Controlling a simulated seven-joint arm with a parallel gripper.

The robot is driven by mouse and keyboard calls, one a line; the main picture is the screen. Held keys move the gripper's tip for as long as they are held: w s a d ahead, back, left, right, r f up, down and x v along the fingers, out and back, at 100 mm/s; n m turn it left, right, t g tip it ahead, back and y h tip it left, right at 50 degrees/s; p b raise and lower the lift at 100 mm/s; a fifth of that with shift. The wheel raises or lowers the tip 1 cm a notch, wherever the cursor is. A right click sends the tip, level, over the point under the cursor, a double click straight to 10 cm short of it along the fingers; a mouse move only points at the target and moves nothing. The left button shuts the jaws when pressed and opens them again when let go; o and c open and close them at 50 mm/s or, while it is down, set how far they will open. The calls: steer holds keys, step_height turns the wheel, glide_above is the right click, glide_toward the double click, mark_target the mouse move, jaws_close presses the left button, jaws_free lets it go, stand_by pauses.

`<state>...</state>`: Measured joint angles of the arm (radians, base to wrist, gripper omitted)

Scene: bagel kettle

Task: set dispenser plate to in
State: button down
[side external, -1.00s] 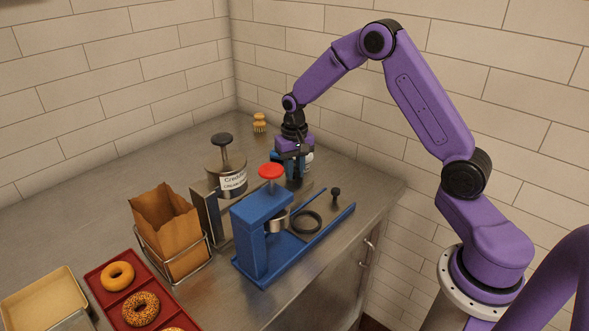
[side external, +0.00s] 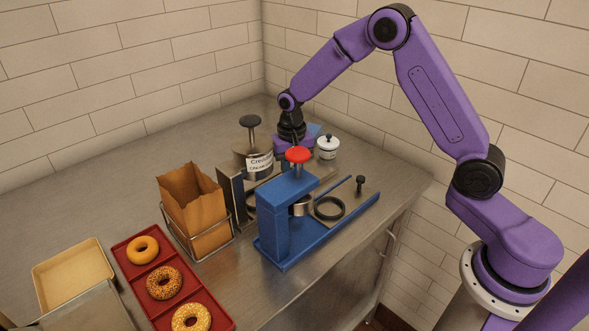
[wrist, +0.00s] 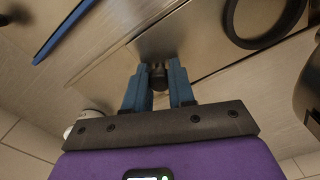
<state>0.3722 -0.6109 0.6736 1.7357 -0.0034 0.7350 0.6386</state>
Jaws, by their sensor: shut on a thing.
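The cream cheese dispenser (side external: 258,163), a labelled steel cylinder with a black plunger knob, stands on a steel frame (side external: 232,200) in the side view. Its steel plate (wrist: 150,42) shows in the wrist view with a black ring (wrist: 263,22) at the upper right. My gripper (wrist: 158,86) has its blue fingers shut on the plate's small black knob (wrist: 158,70). In the side view my gripper is right of the dispenser cylinder, and its fingertips are hidden behind the blue press's red knob (side external: 298,155). How far the plate sits in the frame is hard to tell.
The blue press (side external: 287,218) stands close in front, with its own ring (side external: 329,207) and black knob (side external: 361,181). A white lidded jar (side external: 327,147) is right of my gripper. A paper bag (side external: 192,203) and red bagel tray (side external: 134,276) lie left.

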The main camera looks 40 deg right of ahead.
steer(key=c, duration=1)
jaws_free()
steer(key=shift+a, duration=0.4)
steer(key=shift+d, duration=0.1)
step_height(320, 180, up, 18)
steer(key=shift+f, duration=0.25)
